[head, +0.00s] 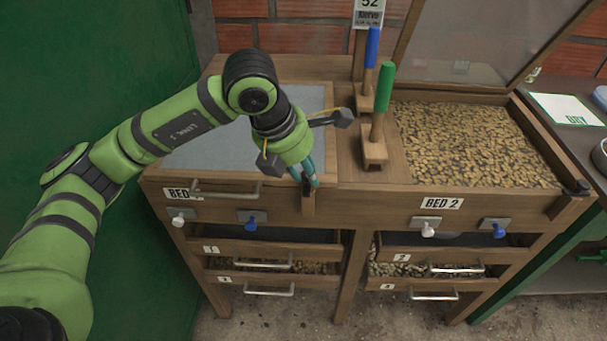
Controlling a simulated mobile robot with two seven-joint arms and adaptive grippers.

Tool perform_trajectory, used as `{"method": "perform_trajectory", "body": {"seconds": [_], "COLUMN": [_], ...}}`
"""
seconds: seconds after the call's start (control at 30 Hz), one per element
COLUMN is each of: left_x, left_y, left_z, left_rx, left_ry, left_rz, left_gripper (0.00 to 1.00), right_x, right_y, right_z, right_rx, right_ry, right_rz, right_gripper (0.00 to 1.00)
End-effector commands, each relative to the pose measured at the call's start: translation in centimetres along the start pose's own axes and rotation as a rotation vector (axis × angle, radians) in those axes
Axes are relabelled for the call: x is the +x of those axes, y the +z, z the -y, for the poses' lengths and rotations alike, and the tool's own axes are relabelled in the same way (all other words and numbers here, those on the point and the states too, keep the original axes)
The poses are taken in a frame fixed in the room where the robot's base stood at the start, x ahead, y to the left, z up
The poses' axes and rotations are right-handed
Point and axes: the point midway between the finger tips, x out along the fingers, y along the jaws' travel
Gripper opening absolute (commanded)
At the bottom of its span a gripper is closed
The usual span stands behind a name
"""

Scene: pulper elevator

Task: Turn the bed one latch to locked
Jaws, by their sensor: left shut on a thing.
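Bed one is the left tray of the wooden bench, with a pale mesh top (205,146) and a partly covered BED label (182,194). Its latch (308,203) is at the front right corner of that tray, with a wooden piece pointing down the front. My left gripper (309,182) reaches down over the latch and is shut on it. The fingers hide the latch's top, so I cannot tell its exact turn. My right gripper is out of view.
Bed 2 (475,143) holds beige beans under a raised lid (480,40), with its own dark-knobbed latch (577,188) at right. Blue (371,47) and green (383,87) handled levers stand between the beds. Drawers with metal handles (270,292) lie below. A green wall (80,80) is close on the left.

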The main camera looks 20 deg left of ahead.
Motion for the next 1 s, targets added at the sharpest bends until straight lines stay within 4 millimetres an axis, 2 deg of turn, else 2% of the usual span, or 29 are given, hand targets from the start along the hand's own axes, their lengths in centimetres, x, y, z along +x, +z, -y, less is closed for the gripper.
{"method": "perform_trajectory", "body": {"seconds": [0.2, 0.8, 0.83, 0.87, 1.0], "left_x": [-0.1, -0.3, -0.3, -0.3, -0.2], "left_y": [0.3, 0.4, 0.4, 0.4, 0.2], "left_z": [0.0, -0.1, -0.1, -0.1, 0.0], "left_rx": [-0.075, -0.109, -0.109, -0.109, -0.108], "left_ry": [0.032, 0.048, 0.048, 0.048, 0.046], "left_rz": [0.011, 0.013, 0.013, 0.012, 0.008], "left_gripper": [0.00, 0.00, 0.38, 0.50, 0.50], "right_x": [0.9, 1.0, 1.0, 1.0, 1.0], "right_y": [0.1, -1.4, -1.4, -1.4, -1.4], "right_z": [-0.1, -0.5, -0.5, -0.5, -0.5], "right_rx": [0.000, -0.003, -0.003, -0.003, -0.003], "right_ry": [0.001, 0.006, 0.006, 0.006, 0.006], "right_rz": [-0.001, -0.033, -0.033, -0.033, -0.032], "right_gripper": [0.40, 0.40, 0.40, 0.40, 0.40]}}
